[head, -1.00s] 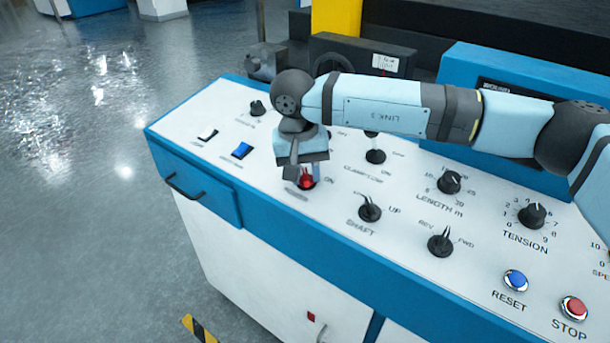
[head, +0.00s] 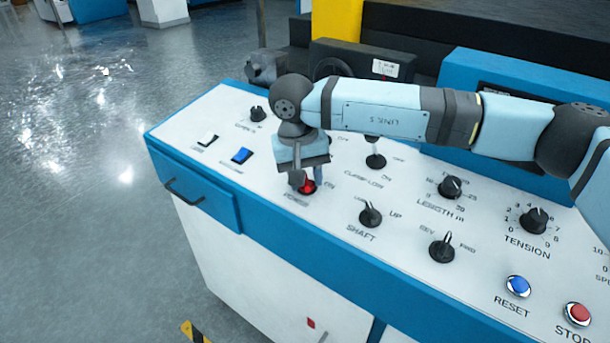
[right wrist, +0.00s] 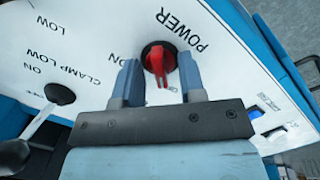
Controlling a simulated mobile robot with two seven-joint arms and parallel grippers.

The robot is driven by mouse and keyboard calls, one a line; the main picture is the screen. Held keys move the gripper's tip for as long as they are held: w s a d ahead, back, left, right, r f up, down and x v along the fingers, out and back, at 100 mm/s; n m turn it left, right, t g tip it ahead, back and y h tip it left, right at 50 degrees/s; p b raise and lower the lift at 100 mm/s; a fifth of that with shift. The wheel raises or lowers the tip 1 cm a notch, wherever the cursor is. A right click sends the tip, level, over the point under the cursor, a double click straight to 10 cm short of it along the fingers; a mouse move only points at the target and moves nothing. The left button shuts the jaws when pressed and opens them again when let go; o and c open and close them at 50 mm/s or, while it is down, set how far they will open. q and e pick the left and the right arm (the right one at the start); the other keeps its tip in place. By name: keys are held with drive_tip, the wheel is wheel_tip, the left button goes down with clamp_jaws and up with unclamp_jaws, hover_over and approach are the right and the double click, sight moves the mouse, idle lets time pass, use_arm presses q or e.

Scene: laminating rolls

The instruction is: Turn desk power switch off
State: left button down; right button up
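The desk power switch is a red rotary knob (right wrist: 158,60) under the POWER label in the right wrist view. Its ON label is to the left, and its grip bar runs downward there, towards my gripper. Another small label beside it is partly hidden by a finger. My right gripper (right wrist: 160,80) is open, with one finger on each side of the knob and visible gaps between. In the head view my right gripper (head: 308,180) points down over the red knob (head: 307,187), partly hiding it. My left gripper is not in view.
The white sloped panel (head: 300,228) carries a SHAFT switch (head: 370,215), a clamp switch (head: 376,159), a blue rocker (head: 242,155) and a white rocker (head: 207,140) near the knob. RESET (head: 517,286) and STOP (head: 578,314) buttons are at the front right.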

use_arm(q)
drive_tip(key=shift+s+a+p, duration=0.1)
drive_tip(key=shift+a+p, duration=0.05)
drive_tip(key=shift+p, duration=0.55)
use_arm(e)
wheel_tip(320, 180, up, 14)
drive_tip(key=a, duration=0.1)
drive_tip(key=shift+s+a+f, duration=0.15)
drive_tip(key=shift+a, duration=0.2)
